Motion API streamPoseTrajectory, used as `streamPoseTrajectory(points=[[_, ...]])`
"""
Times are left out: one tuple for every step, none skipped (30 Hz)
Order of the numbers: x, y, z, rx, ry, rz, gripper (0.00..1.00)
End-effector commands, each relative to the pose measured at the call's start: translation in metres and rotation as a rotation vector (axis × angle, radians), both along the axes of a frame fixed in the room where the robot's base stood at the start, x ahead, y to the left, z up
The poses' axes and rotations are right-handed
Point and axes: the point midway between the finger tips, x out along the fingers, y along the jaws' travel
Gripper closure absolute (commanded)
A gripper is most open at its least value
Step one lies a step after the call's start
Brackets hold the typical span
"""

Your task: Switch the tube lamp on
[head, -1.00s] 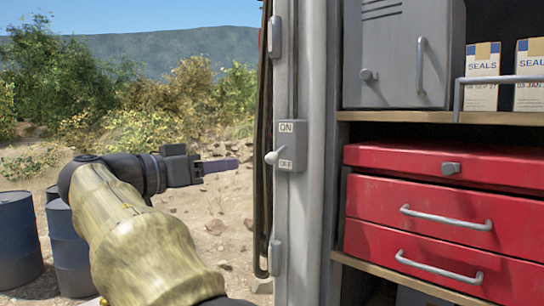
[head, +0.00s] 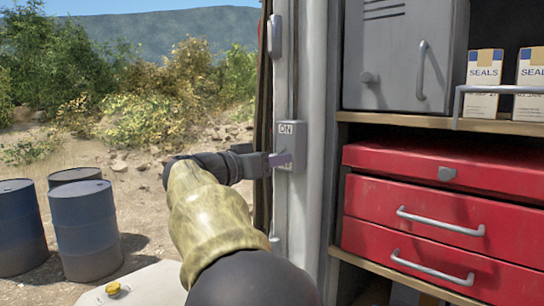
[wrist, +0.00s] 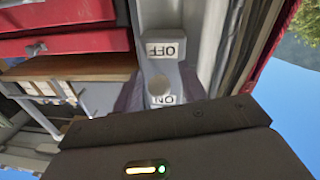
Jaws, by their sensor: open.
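The switch box (head: 290,133), a grey box labelled ON at the top and OFF below, is fixed to the pale door post. My gripper (head: 281,159) is in front of its lower half and hides the lever and most of the OFF label. In the wrist view, turned upside down, the switch lever's round knob (wrist: 159,86) shows end-on between the OFF and ON labels. My purple fingers stand apart on either side of it, and I see no clear contact. I cannot tell the lever's setting. I cannot make out the tube lamp.
A red drawer chest (head: 420,207) and a grey locker (head: 400,55) stand on shelves to the right of the post. Blue barrels (head: 84,230) stand outdoors at left. A pale surface with a yellow knob (head: 113,288) lies at lower left.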

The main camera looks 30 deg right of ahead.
Motion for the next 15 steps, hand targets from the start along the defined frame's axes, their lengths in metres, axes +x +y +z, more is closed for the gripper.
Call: streamPoseTrajectory(points=[[0.0001,-0.0001,-0.0004,0.000,0.000,0.000,0.58],[0.0001,0.0000,-0.0005,0.000,0.000,0.000,0.58],[0.0001,0.0001,-0.0005,0.000,0.000,0.000,0.58],[0.0000,0.0001,-0.0005,0.000,0.000,0.000,0.58],[0.0000,0.0002,-0.0005,0.000,0.000,0.000,0.58],[0.0000,0.0002,-0.0005,0.000,0.000,0.000,0.64],[-0.0001,0.0003,-0.0005,0.000,0.000,0.000,0.70],[-0.0001,0.0003,-0.0004,0.000,0.001,0.000,0.76],[-0.0001,0.0003,-0.0004,0.000,0.001,0.000,0.84],[-0.0001,0.0003,-0.0004,0.000,0.001,0.000,0.90],[-0.0001,0.0004,-0.0004,0.000,0.001,0.000,0.95],[-0.0001,0.0004,-0.0004,0.000,0.001,0.000,1.00],[-0.0001,0.0004,-0.0003,0.000,0.001,0.000,1.00],[-0.0001,0.0004,-0.0003,0.000,0.001,0.000,1.00],[-0.0001,0.0005,-0.0002,0.000,0.001,0.000,1.00]])
